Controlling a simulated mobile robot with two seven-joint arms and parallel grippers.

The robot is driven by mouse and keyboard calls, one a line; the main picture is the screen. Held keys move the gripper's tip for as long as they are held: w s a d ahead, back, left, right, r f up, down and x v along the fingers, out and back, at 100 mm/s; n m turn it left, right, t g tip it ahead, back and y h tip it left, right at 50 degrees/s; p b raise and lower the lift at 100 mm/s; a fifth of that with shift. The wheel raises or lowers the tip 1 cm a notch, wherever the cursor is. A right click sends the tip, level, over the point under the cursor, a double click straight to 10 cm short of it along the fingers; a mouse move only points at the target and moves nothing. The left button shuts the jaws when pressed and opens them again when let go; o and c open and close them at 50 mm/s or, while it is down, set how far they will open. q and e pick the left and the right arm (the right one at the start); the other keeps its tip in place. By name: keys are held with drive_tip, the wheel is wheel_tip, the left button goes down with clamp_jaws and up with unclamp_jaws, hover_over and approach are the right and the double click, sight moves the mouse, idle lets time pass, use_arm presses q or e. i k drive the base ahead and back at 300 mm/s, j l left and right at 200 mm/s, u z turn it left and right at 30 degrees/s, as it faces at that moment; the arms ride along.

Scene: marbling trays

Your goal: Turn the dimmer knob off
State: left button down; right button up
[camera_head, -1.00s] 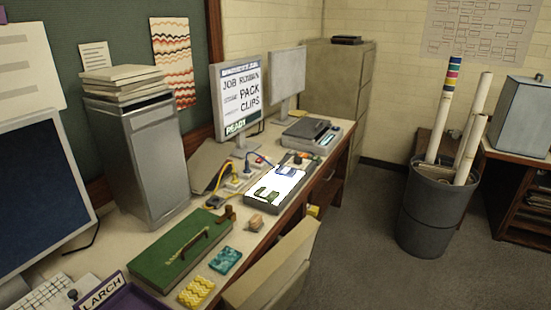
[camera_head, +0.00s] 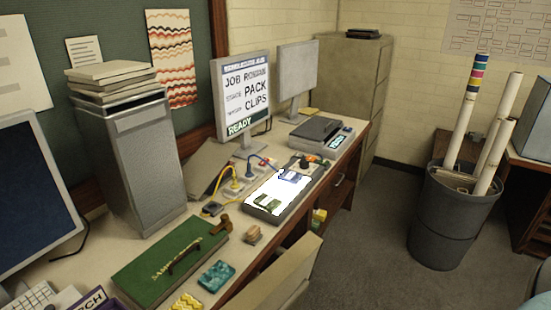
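A lit white light pad (camera_head: 270,188) in a dark frame lies on the long desk, and its surface glows brightly. Two small items lie on it, a green one (camera_head: 267,202) and a blue one (camera_head: 291,176). A small dark knob-like thing (camera_head: 305,162) shows at the far end of the pad; it is too small to tell its setting or whether it is the dimmer knob. Neither of my grippers is in view.
The desk (camera_head: 95,250) also holds a green box (camera_head: 170,262), a grey tower (camera_head: 135,165), monitors, plugs with yellow cables and a scale-like device (camera_head: 316,130). A cream panel (camera_head: 280,280) stands at its front edge. A grey bin (camera_head: 450,220) with rolls stands right; open floor lies between.

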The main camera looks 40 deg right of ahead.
sight(304, 164)
drive_tip(key=l+u, duration=0.45)
drive_tip(key=l, duration=0.65)
drive_tip(key=l+u, duration=0.15)
drive_tip(key=l, duration=0.95)
drive_tip(key=i, duration=0.05)
